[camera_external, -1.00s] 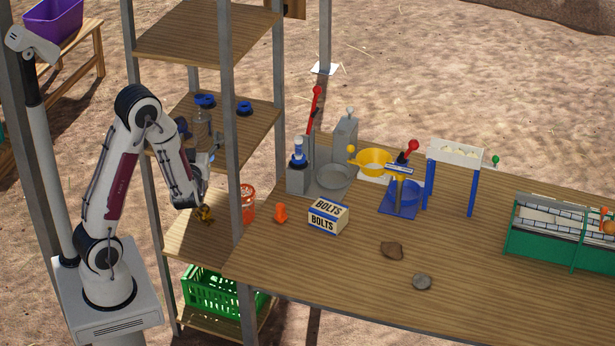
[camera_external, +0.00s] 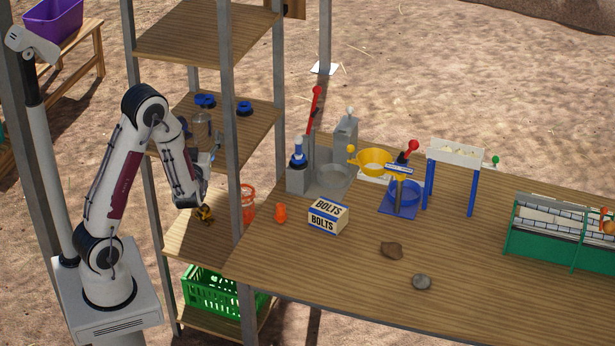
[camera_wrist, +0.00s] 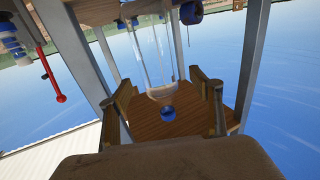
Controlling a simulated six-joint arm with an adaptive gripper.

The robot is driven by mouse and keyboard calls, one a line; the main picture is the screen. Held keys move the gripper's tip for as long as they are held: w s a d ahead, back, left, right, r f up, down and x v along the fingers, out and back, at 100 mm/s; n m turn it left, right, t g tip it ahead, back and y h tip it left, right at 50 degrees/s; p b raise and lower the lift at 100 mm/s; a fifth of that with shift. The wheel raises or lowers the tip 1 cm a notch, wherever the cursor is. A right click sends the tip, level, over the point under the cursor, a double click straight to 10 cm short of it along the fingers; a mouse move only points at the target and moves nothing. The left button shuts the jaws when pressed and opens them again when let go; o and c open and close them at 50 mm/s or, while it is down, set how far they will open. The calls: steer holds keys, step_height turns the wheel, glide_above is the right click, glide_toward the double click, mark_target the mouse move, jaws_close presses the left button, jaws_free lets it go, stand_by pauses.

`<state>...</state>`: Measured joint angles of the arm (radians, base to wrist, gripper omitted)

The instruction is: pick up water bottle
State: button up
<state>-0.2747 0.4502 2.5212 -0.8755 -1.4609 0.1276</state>
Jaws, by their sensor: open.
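A clear bottle-like object (camera_external: 201,125) stands at the front of the middle shelf, partly hidden by my arm; its outline is faint. In the wrist view, a clear, see-through cylinder (camera_wrist: 158,62) with a rounded end lies in line with the gap between my fingers. My gripper (camera_wrist: 165,88) is open, one finger on each side of the gap. I see no clear contact with the cylinder. In the external view, my gripper (camera_external: 214,150) is at the middle shelf's front edge, close to the bottle-like object.
Blue ring-like pieces (camera_external: 245,108) lie on the middle shelf (camera_external: 262,125). Grey shelf posts (camera_external: 228,130) stand close to my gripper. An orange jar (camera_external: 248,205) is on the lower shelf, and a bolts box (camera_external: 328,216) is on the table. A green crate (camera_external: 210,297) sits below.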

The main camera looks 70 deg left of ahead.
mark_target(202, 128)
steer(key=shift+w+a, duration=0.15)
steer(key=shift+a, duration=0.1)
steer(key=shift+x, duration=2.6)
steer(key=shift+w+d+f, duration=0.1)
steer(key=shift+w, duration=0.05)
steer(key=c, duration=1.7)
